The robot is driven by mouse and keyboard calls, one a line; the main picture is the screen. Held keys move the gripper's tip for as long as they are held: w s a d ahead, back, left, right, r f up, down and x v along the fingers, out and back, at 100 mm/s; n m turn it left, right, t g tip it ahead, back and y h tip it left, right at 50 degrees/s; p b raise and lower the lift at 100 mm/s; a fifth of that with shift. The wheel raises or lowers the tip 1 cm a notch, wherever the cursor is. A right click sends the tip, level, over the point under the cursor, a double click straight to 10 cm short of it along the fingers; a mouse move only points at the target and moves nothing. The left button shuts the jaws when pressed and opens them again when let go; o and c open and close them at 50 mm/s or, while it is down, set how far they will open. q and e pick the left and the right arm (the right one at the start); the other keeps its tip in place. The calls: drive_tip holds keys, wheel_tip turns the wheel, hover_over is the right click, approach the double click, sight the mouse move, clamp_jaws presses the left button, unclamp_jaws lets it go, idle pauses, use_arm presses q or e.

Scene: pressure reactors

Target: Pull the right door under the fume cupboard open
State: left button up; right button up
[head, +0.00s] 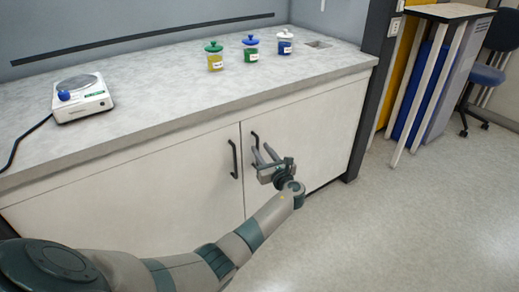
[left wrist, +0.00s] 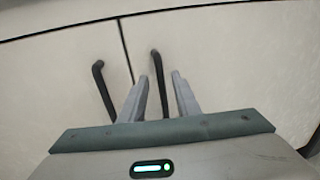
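The right door (head: 310,130) under the fume cupboard is a pale panel, flush with the left door (head: 150,195) and shut. Its dark upright bar handle (head: 254,138) is near the seam, partly hidden by my left gripper (head: 262,151). In the left wrist view this handle (left wrist: 157,67) stands between the two grey fingers, nearer the left one. The fingers are apart, so the gripper is open; I cannot tell whether either finger touches the handle. The left door's handle (head: 234,158) is just left of the gripper, outside the fingers. My right gripper is not in view.
A dark post (head: 375,60) bounds the cupboard at right. The floor (head: 400,220) in front is clear.

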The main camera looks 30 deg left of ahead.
use_arm(q)
drive_tip(key=shift+x, duration=0.95)
drive_tip(key=shift+w+a, duration=0.15)
drive_tip(key=shift+a, duration=0.1)
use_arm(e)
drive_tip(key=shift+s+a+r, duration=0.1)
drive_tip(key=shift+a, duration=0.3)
use_arm(q)
clamp_jaws()
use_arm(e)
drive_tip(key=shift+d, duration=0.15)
use_arm(q)
drive_tip(key=shift+d, duration=0.15)
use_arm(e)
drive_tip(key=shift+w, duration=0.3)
